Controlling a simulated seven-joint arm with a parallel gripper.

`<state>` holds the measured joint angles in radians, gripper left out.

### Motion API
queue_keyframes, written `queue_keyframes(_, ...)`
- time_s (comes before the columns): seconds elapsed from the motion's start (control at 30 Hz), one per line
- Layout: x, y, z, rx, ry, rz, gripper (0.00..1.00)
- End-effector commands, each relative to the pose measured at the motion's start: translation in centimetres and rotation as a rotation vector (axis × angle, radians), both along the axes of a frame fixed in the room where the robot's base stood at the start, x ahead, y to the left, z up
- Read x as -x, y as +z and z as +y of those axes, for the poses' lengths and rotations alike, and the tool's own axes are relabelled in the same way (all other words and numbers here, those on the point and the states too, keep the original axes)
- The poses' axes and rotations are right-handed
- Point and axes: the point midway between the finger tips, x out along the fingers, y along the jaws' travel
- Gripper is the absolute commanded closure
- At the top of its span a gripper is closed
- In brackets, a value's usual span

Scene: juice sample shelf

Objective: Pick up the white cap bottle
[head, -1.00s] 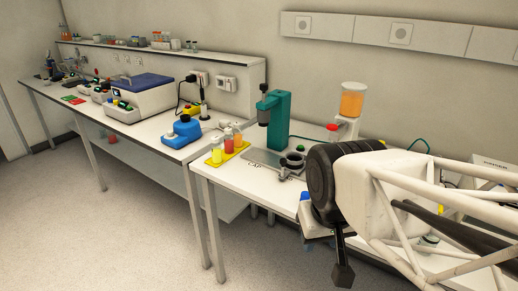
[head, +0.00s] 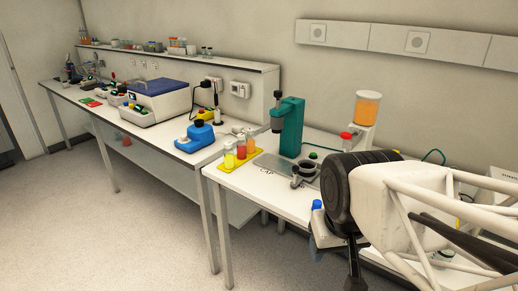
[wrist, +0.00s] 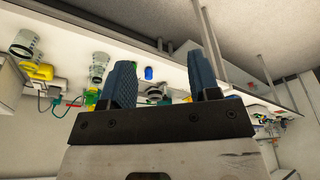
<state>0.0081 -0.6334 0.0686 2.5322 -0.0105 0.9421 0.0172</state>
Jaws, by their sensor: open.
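Several small bottles with yellow, red and orange contents stand on a yellow tray (head: 234,168) at the near end of the bench in the head view. They include a yellow bottle (head: 229,158), a red bottle (head: 241,151) and an orange bottle (head: 250,145). Their caps are too small to tell which is white. My gripper (head: 354,277) hangs at the bench's front edge, to the right of the tray and well apart from it. In the wrist view my gripper (wrist: 164,66) is open, its two blue fingers apart with nothing held between them.
A blue-capped container (head: 317,205) is close beside my gripper. A teal press (head: 290,128) and an orange-filled dispenser (head: 368,108) stand behind. A blue device (head: 195,137) is left of the tray. Floor is clear in front.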

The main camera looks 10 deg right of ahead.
Motion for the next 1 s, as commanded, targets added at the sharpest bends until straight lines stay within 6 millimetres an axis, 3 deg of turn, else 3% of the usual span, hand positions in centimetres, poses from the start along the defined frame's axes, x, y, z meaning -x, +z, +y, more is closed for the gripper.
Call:
queue_keyframes(0.37,-0.3,0.1,0.0,-0.001,0.002,0.0,0.41)
queue_keyframes(0.53,-1.8,0.8,0.1,-0.002,0.014,-0.003,0.41)
queue_keyframes(0.77,-6.4,2.7,0.6,-0.009,0.053,-0.008,0.41)
queue_keyframes(1.0,-13.0,4.7,1.2,-0.016,0.106,-0.021,0.41)
